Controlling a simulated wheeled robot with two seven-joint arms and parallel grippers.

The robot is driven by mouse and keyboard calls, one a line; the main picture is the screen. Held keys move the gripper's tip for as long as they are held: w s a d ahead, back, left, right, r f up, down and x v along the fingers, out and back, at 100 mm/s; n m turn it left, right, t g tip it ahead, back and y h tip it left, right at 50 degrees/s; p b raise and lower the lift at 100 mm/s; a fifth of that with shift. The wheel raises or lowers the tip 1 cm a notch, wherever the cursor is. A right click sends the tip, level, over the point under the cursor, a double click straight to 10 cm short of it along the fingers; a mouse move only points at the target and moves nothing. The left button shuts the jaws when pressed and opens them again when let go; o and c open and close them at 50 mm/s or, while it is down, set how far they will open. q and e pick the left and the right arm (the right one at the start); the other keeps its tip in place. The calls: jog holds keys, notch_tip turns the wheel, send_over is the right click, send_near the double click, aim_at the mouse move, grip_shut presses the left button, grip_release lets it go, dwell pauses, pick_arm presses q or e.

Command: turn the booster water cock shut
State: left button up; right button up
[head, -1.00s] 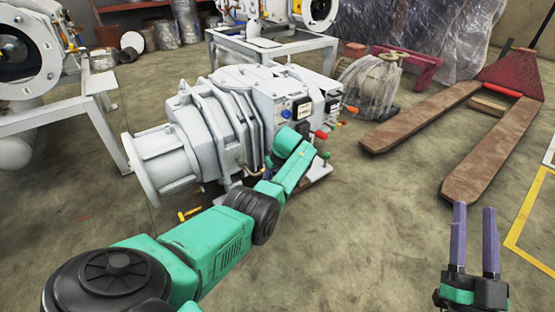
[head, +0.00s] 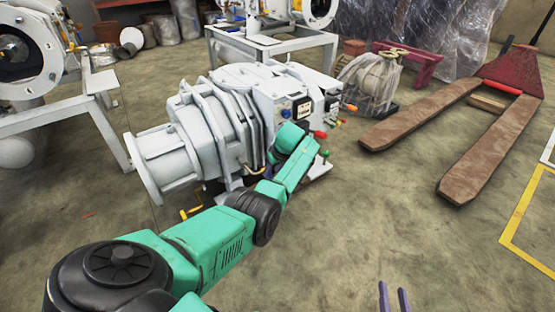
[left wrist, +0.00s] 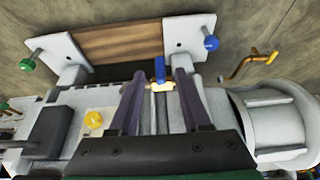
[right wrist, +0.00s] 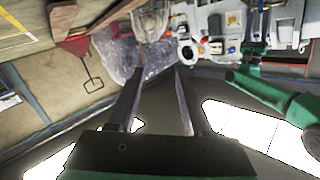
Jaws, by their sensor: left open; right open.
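A small brass water cock with a blue lever (left wrist: 159,68) is on the side of the pale grey pump, in the middle of the left wrist view. My left gripper (left wrist: 161,75) is open, one finger on each side of this cock, with gaps visible. In the head view my left arm hides the cock and most of that gripper. The pump (head: 235,120) stands on the floor, with red, orange and green handles at its right end. My right gripper (head: 393,288) is open and empty at the bottom edge of the head view, well away from the pump.
A blue knob (left wrist: 211,43), a green knob (left wrist: 27,65) and a bent yellow handle (left wrist: 250,64) are near the left gripper. A pallet jack (head: 480,140) and a plastic-wrapped item (head: 370,82) stand to the right. The floor in front of the pump is clear.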

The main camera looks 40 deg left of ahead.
pick_arm(q)
jog(key=p+v, duration=0.4)
jog(key=v, duration=0.2)
jog(key=shift+d+r, duration=0.2)
jog(key=shift+r, duration=0.2)
pick_arm(e)
jog(key=s+f+g, duration=0.3)
jog(key=s, duration=0.3)
jog(key=shift+a+g, duration=0.2)
jog(key=shift+g, duration=0.1)
jog(key=shift+s, duration=0.1)
